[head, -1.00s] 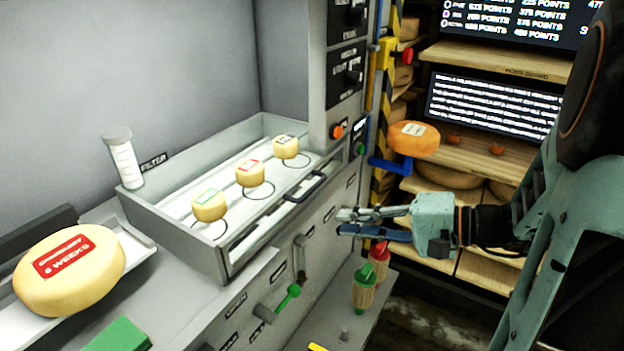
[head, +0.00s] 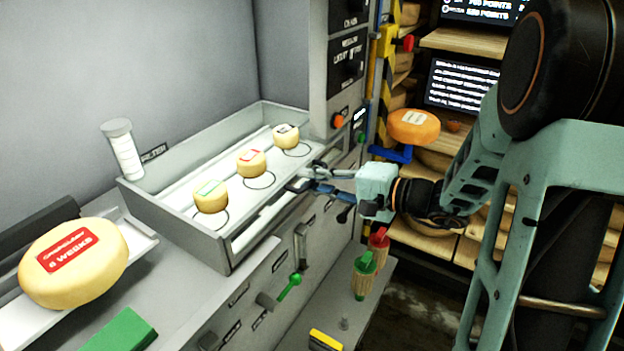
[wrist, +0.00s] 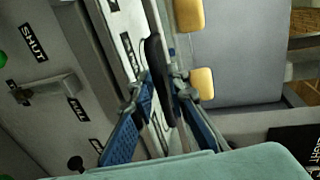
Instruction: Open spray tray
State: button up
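The spray tray (head: 177,218) is a grey open-topped drawer with a white inner floor. Three small cheese wheels stand in it, one with a green label (head: 210,196), one with a red label (head: 251,163) and one with a dark label (head: 286,136). Its black bar handle (wrist: 157,75) is on the front wall. My gripper (head: 312,180) is at the handle in the head view, hiding most of it. In the wrist view, my gripper (wrist: 160,92) has its blue-padded fingers apart, one on each side of the handle. I cannot tell whether they touch it.
A large yellow cheese (head: 73,263) lies on a white tray at the left. A green lever (head: 289,286) and labelled controls are below the spray tray. Red and green wooden-handled tools (head: 365,275) stand on a low ledge. An orange cheese (head: 414,126) is at the shelves.

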jog(key=shift+w+a, duration=0.1)
jog(key=shift+c, duration=0.6)
grip_shut()
